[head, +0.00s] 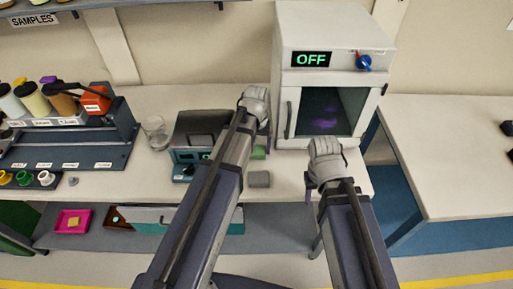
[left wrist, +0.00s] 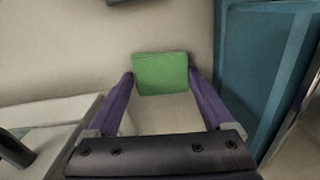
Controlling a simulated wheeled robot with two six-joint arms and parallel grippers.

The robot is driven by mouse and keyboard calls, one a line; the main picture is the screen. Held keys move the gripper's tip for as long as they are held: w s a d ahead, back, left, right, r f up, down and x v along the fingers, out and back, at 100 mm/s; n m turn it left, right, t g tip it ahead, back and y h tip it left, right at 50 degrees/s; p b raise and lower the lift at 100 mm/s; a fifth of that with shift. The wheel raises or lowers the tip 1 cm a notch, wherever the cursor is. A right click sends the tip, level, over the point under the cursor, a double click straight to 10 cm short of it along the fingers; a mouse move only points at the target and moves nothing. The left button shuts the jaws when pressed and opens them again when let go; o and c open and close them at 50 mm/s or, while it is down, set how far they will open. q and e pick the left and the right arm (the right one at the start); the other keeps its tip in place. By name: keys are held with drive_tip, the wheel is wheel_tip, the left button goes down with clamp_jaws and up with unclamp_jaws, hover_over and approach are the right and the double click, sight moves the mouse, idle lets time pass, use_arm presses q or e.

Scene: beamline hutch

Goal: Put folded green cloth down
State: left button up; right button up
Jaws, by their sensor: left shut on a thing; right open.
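The folded green cloth (left wrist: 160,72) is a flat green rectangle between the purple fingertips of my left gripper in the left wrist view. In the head view a small part of the cloth (head: 259,153) shows just below my left gripper (head: 262,142); my arm hides the rest. The left gripper is shut on the cloth, over the white bench (head: 230,180). Whether the cloth touches the bench I cannot tell. My right gripper (head: 309,190) is open and empty near the bench's front edge; its fingers are mostly hidden by its wrist.
A grey block (head: 259,179) lies near the bench's front edge. A dark boxy device (head: 190,152) and a clear beaker (head: 155,132) stand left of my left arm. A white cabinet marked OFF (head: 335,35) stands behind my grippers. A rack (head: 110,140) with bottles is at left.

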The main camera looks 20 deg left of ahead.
sight(256, 150)
use_arm(q)
drive_tip(key=shift+f, duration=0.2)
drive_tip(key=o, duration=0.9)
drive_tip(key=shift+r, duration=0.1)
drive_tip(key=shift+o, duration=0.2)
drive_tip(key=r+p, duration=0.7)
drive_tip(key=shift+s+r+p, duration=0.2)
drive_tip(key=shift+r+p, duration=0.15)
drive_tip(key=shift+r, duration=0.05)
drive_tip(key=s+d+m+y, duration=0.1)
drive_tip(key=s+d+m, duration=0.5)
drive_tip(key=s+d, duration=0.4)
drive_tip(key=s, duration=0.4)
drive_tip(key=shift+s+d, duration=0.15)
drive_tip(key=shift+d, duration=0.1)
